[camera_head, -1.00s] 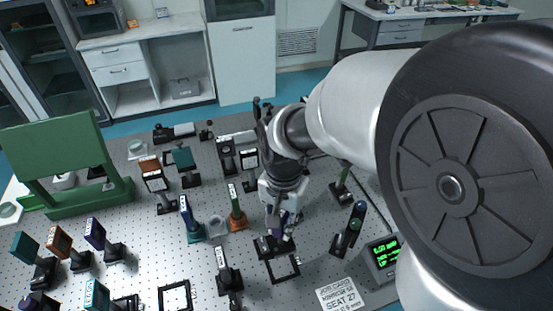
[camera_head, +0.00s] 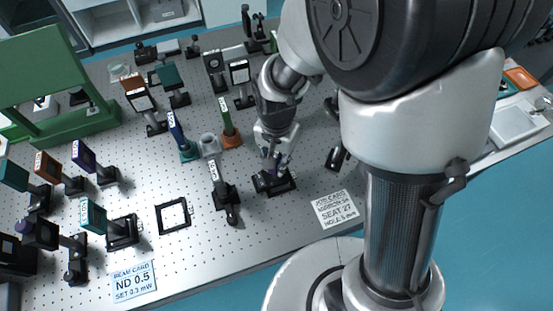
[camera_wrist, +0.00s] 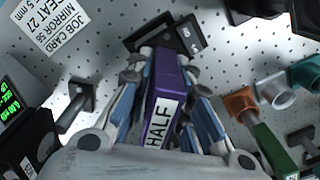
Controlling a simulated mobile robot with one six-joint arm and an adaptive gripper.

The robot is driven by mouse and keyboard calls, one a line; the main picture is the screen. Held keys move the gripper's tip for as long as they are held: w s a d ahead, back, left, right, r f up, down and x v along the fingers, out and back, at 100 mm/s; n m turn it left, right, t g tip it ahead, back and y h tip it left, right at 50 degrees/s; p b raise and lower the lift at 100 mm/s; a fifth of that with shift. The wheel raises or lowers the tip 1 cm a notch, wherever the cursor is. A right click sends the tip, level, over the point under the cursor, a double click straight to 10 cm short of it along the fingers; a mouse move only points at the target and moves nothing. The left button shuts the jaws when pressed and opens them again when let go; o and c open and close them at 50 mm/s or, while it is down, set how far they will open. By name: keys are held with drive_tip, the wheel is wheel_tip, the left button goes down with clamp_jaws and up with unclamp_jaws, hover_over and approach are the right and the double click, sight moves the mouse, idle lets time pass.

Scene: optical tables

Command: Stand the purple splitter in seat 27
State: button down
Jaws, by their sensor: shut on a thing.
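The purple splitter (camera_wrist: 168,80), labelled HALF, is between my gripper's fingers in the wrist view. My gripper (camera_head: 274,158) is shut on it. In the head view the splitter (camera_head: 272,166) is mostly hidden by the fingers. Its black base (camera_wrist: 165,32) is low at the table, at a black square seat frame (camera_head: 290,187) near the job card. The card (camera_head: 337,209) reads SEAT 27. I cannot tell whether the base lies flat inside the frame or just above it.
A black-based post (camera_head: 224,195) stands close left of my gripper, and an orange-based green plate (camera_head: 229,130) behind it. An empty square frame (camera_head: 173,215) lies further left. Another purple plate (camera_head: 84,156) stands at the left. Bare table lies in front.

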drive_tip(key=c, duration=1.9)
unclamp_jaws()
drive_tip(key=shift+f, duration=0.2)
drive_tip(key=o, duration=0.5)
drive_tip(key=shift+r, duration=0.1)
drive_tip(key=shift+c, duration=0.2)
wheel_tip(320, 180, up, 12)
drive_tip(key=p, duration=0.4)
drive_tip(key=shift+r, duration=0.2)
drive_tip(key=s+d+r+n+t, duration=0.4)
drive_tip(key=s+d+r+n, duration=0.1)
drive_tip(key=s+d+r, duration=0.6)
drive_tip(key=s+r, duration=0.1)
drive_tip(key=s, duration=0.1)
drive_tip(key=shift+s+r+n+t, duration=0.3)
drive_tip(key=shift+r+n, duration=0.1)
